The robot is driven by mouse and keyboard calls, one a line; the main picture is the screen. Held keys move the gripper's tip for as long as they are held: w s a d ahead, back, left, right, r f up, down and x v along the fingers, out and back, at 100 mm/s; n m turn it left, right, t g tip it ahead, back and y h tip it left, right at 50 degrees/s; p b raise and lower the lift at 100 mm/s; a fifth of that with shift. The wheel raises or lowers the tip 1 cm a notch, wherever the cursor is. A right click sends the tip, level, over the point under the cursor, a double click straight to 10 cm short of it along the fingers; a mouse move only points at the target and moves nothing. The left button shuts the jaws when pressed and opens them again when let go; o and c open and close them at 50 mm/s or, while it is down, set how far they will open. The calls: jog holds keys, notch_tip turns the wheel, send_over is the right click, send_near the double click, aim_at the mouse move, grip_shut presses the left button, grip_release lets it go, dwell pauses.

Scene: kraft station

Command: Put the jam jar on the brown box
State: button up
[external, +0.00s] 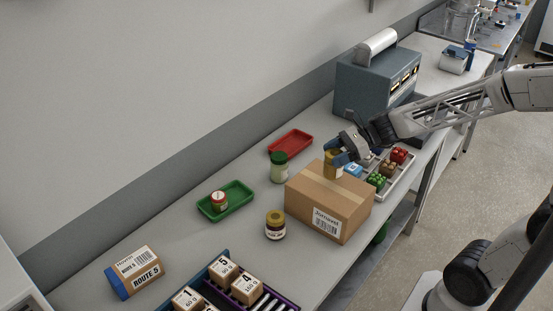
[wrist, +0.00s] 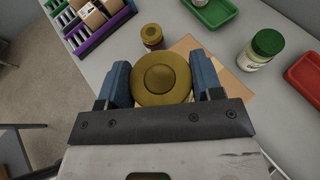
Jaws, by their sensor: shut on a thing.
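My gripper (external: 341,158) is shut on a gold-lidded jar (external: 333,167) with amber sides, held upright. In the wrist view my gripper (wrist: 162,85) has a blue finger on each side of its gold lid (wrist: 161,78). The brown box (external: 328,207), taped and labelled, stands on the bench. The held jar is over the far part of the box top; I cannot tell whether its base touches. In the wrist view the box (wrist: 188,46) is mostly hidden behind jar and gripper. Another gold-lidded jar (external: 275,225), with dark contents, stands left of the box. No jar label is readable.
A green-lidded jar (external: 279,167) stands behind the box, near a red tray (external: 290,142). A rack of coloured blocks (external: 402,181) lies right of the box, near a grey machine (external: 362,86).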

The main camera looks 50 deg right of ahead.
jog(key=shift+f, duration=1.95)
jog(key=shift+f, duration=0.15)
jog(key=o, duration=1.1)
jog(key=shift+v, duration=6.05)
jog(key=shift+a, duration=0.1)
